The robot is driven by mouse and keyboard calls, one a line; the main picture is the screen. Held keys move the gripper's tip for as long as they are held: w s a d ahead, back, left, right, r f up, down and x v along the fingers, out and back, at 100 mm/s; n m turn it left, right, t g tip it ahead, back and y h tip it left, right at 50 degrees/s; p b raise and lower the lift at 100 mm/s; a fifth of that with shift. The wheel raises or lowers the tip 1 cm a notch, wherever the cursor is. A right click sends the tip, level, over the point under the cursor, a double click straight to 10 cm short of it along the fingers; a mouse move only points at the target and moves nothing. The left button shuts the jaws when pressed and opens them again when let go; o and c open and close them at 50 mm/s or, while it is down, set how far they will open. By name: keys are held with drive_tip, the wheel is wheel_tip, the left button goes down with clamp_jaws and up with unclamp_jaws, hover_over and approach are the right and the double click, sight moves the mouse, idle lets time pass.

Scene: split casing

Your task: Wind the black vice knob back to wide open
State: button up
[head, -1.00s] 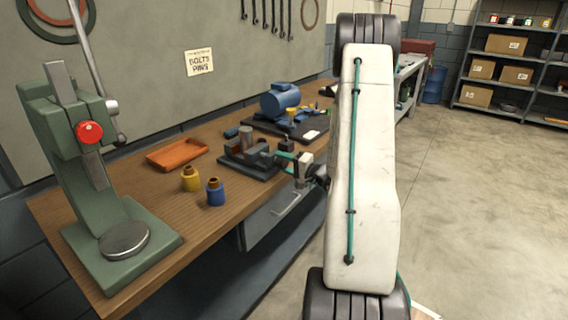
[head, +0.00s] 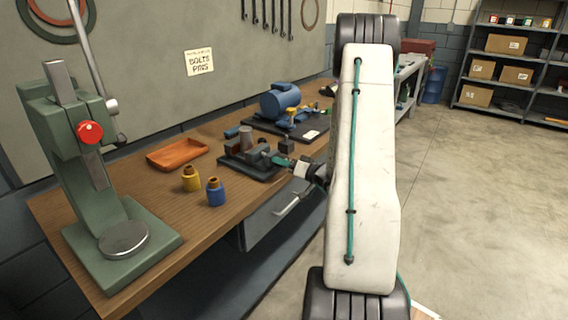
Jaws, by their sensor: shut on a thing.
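My gripper (head: 275,159) reaches in from the right, level with the vice's right end. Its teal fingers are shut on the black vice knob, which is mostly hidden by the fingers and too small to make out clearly. The width of the jaw gap cannot be told from this view.
A blue motor-like casing (head: 280,99) lies on a dark mat behind the vice. A yellow bushing (head: 190,179) and a blue bushing (head: 215,192) stand in front. An orange tray (head: 177,154) and a green press (head: 95,180) are to the left.

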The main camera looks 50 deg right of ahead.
drive_tip(key=shift+n, duration=0.3)
idle(0.4)
drive_tip(key=o, duration=1)
drive_tip(key=shift+s, duration=0.1)
drive_tip(key=s, duration=0.7)
drive_tip(key=shift+s+d, duration=0.3)
drive_tip(key=shift+d, duration=0.05)
